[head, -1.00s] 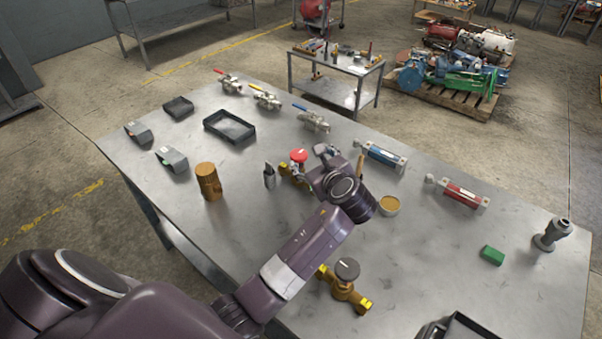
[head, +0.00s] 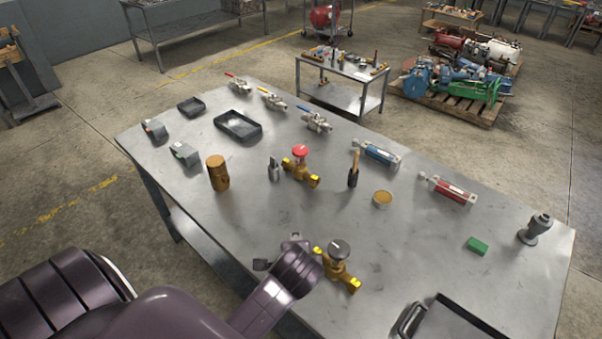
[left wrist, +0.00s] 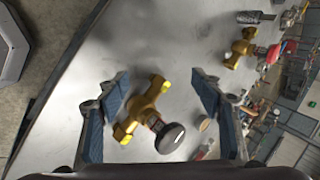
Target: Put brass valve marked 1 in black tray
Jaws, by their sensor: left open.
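A brass valve with a dark grey handwheel (head: 338,262) lies near the table's front edge. In the left wrist view this valve (left wrist: 146,112) shows between my left fingers, with a white mark on its wheel. A second brass valve with a red handwheel (head: 300,168) stands farther back; its mark is too small to read. My left gripper (head: 279,250) is open and empty, just left of the grey-wheeled valve; its fingers (left wrist: 161,84) frame the valve without visible contact. A black tray (head: 258,136) sits empty at the back left. My right gripper is not in view.
A brown cylinder (head: 218,175), a dark-handled tool (head: 353,170) and a small tin (head: 382,198) stand mid-table.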

